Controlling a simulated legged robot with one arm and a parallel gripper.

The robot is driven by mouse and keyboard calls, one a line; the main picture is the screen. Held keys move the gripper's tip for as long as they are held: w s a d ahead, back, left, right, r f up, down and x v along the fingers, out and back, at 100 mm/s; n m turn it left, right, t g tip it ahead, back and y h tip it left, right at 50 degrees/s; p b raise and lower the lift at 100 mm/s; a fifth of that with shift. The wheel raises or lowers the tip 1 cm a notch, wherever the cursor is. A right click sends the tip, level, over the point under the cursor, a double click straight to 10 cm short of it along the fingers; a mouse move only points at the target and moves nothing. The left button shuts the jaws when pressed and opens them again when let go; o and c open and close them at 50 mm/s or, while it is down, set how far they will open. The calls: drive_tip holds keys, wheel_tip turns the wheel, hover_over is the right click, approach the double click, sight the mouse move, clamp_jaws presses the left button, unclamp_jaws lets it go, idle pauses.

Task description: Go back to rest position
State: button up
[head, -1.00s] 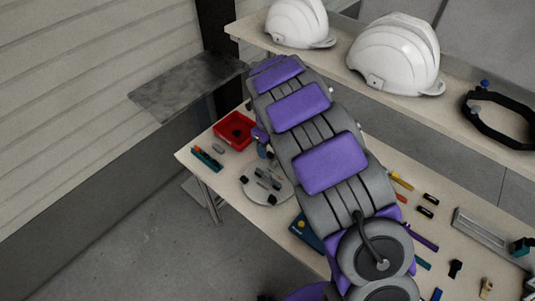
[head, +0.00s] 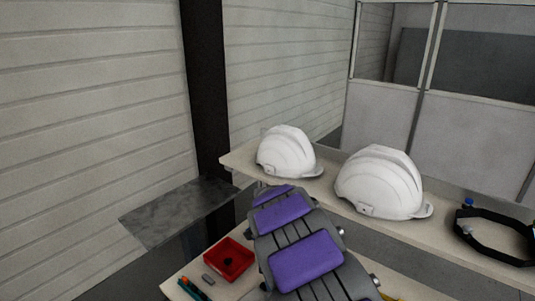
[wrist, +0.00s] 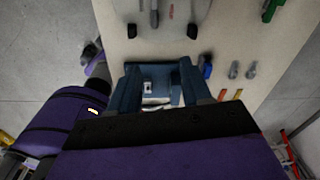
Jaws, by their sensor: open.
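My gripper (wrist: 161,66) shows in the wrist view as two blue-grey fingers, set apart with nothing held between them. It is over a pale tabletop (wrist: 240,40) with small tools on it. In the head view my grey and purple arm stretches from the lower edge over the workbench, and the gripper itself is not visible there. Two white helmet shells, a left one (head: 285,153) and a right one (head: 378,183), sit on the raised shelf beyond my arm.
A red tray (head: 228,260) lies on the bench left of my arm. A black ring-shaped part (head: 494,237) is on the shelf at right. A dark grey plate (head: 180,211) juts out near a black post (head: 205,90). Grey floor shows beside the tabletop in the wrist view.

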drive_tip(key=s+d+r+n, duration=0.5)
drive_tip(key=s, duration=0.3)
drive_tip(key=s+d+r+n, duration=0.4)
drive_tip(key=s+d+r, duration=0.1)
drive_tip(key=s, duration=0.2)
drive_tip(key=s+d+r+n+g, duration=0.1)
drive_tip(key=s+d+n, duration=0.1)
drive_tip(key=s+n, duration=1.2)
drive_tip(key=s, duration=0.8)
drive_tip(key=shift+s+g, duration=0.25)
drive_tip(key=shift+g, duration=0.15)
